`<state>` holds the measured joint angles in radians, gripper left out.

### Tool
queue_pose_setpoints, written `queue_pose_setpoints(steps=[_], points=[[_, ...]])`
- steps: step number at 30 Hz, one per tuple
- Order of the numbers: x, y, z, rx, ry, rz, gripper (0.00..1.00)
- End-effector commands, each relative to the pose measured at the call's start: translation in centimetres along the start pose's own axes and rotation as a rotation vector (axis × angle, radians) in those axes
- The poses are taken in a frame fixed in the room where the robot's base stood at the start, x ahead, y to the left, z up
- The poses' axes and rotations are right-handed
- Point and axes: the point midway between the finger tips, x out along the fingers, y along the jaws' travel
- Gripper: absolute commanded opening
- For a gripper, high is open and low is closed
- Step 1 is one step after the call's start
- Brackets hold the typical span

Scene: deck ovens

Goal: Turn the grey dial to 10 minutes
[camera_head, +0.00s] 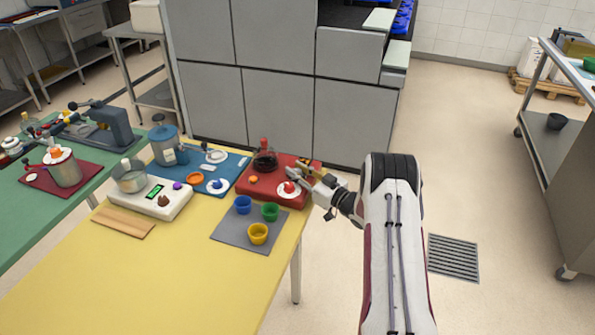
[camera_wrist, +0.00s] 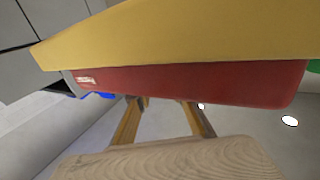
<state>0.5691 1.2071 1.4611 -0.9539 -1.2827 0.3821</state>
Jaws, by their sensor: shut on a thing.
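My gripper (camera_head: 299,177) reaches from the right over the red board (camera_head: 252,186) at the table's right edge. Its tan fingers show in the wrist view (camera_wrist: 163,112), where they stand apart and their tips are hidden behind the red board's edge. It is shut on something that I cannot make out. A white disc with a red knob (camera_head: 290,188) lies right by the fingertips in the head view. A pale round dial with a greyish knob (camera_head: 215,156) sits on the blue board, well left of my gripper. I cannot read a minute mark.
A dark jug with a red top (camera_head: 265,161) stands on the red board. Blue (camera_head: 243,204), green (camera_head: 270,212) and yellow (camera_head: 258,233) cups stand on a grey mat. A pale wood-grained surface (camera_wrist: 170,160) fills the near wrist view. The yellow table's front (camera_head: 130,285) is clear.

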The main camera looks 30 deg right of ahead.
Motion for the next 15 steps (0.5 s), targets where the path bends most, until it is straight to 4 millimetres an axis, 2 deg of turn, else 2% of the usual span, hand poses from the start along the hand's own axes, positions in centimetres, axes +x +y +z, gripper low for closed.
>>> queue_pose_setpoints(steps=[11,12,14,15], points=[[0.12,0.00,-0.20,-0.004,0.003,0.015,0.00],[0.12,0.00,-0.20,-0.004,0.003,0.015,0.24],[0.11,-0.01,-0.18,-0.003,0.002,0.015,0.39],[0.10,-0.01,-0.16,-0.003,0.002,0.015,0.39]])
